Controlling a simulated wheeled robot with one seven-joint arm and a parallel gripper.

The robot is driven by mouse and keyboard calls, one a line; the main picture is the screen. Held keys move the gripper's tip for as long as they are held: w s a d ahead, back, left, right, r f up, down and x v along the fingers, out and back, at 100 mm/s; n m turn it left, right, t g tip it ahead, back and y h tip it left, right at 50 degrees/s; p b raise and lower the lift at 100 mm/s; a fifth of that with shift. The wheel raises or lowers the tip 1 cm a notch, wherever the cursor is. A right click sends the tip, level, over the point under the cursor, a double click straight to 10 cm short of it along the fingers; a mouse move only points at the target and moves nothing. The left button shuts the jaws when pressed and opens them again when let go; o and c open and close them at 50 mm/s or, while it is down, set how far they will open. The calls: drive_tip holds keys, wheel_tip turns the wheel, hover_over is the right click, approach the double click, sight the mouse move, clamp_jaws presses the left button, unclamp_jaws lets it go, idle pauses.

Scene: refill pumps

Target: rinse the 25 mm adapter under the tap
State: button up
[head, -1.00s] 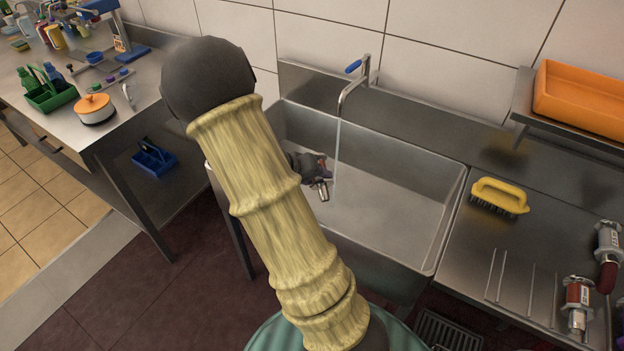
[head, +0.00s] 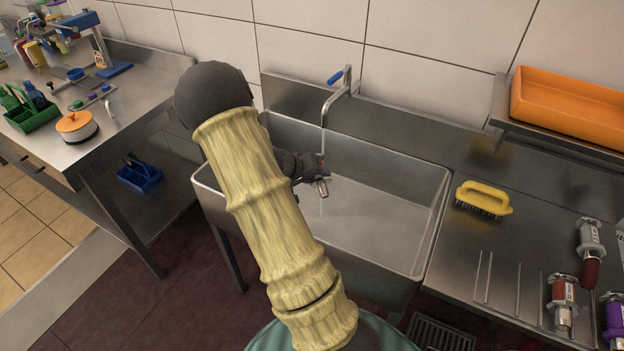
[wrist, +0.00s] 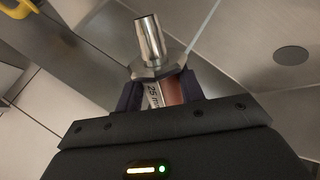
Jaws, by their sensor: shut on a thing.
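My gripper (head: 308,168) is shut on the 25 mm adapter (head: 322,187) inside the sink. In the wrist view the adapter (wrist: 149,40) has a shiny metal tube end, a reddish body and a white label reading "25 m", the rest hidden between the dark fingers (wrist: 162,92). The tap (head: 338,92) with a blue lever stands at the sink's back and is running. Its thin water stream (head: 323,135) comes down onto the adapter or right beside it; I cannot tell exactly. The stream also shows in the wrist view (wrist: 206,28).
The sink basin (head: 390,215) has free room to the right. A yellow brush (head: 484,199) and several fittings (head: 563,304) lie on the right drainboard, below an orange tray (head: 570,112) on a shelf. A steel table (head: 60,150) stands at left.

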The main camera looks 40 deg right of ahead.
drive_tip(key=shift+d+f, duration=0.2)
drive_tip(key=shift+d, duration=0.55)
drive_tip(key=shift+w+d+f+b, duration=0.2)
drive_tip(key=shift+w+d, duration=0.1)
drive_tip(key=shift+d, duration=0.15)
drive_tip(key=shift+w+d+f+b, duration=0.1)
drive_tip(key=shift+w+d+b, duration=0.15)
drive_tip(key=shift+d, duration=0.2)
drive_tip(key=shift+a, duration=0.15)
idle(1.4)
drive_tip(key=shift+a+r, duration=0.15)
drive_tip(key=shift+a, duration=0.15)
drive_tip(key=shift+s+a+r+b, duration=0.3)
drive_tip(key=shift+s+a+b, duration=0.2)
drive_tip(key=shift+a, duration=0.2)
drive_tip(key=s+a+r+b, duration=0.1)
drive_tip(key=s+a+r, duration=0.1)
drive_tip(key=a, duration=0.5)
drive_tip(key=shift+s+r, duration=0.4)
drive_tip(key=shift+r, duration=0.2)
drive_tip(key=shift+w, duration=0.1)
drive_tip(key=shift+f, duration=0.1)
